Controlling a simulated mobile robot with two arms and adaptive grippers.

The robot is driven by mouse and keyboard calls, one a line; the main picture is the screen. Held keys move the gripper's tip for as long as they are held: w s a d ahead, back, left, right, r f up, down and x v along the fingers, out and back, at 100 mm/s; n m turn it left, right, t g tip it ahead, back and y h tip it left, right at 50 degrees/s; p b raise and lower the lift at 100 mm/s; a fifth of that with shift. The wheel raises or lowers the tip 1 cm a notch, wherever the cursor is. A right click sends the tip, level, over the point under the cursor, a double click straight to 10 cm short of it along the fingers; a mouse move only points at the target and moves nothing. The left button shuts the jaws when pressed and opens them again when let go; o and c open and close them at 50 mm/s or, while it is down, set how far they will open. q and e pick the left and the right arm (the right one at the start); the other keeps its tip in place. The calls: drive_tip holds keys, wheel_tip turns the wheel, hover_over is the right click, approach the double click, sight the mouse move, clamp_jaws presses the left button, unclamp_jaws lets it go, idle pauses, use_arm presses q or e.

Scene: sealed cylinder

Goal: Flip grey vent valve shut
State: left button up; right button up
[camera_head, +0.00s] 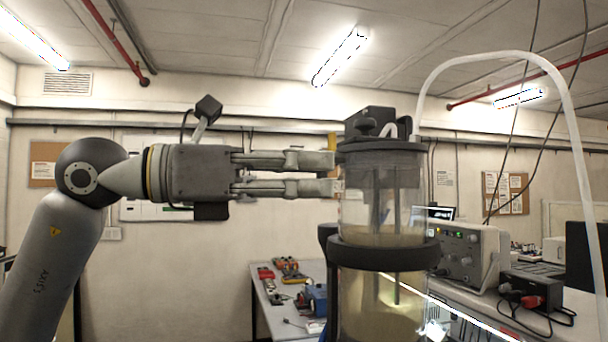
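A clear cylinder (358,212) with a dark lid (383,147) stands right of centre, held by a black ring (384,254), with cloudy yellowish liquid inside. I cannot make out for sure which fitting is the grey vent valve. My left gripper (333,174) reaches in level from the left, its fingertips at the cylinder's upper left edge, just below lid height. Its two fingers are parallel with a narrow gap between them, and I see nothing held. My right gripper is out of view.
A pale hose (482,54) arches from the lid to the right. A grey instrument (468,255) and a black box (537,290) stand on the right bench. Tools lie on a lower table (266,311) behind.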

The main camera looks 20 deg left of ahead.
use_arm(q)
drive_tip(key=v, duration=1.2)
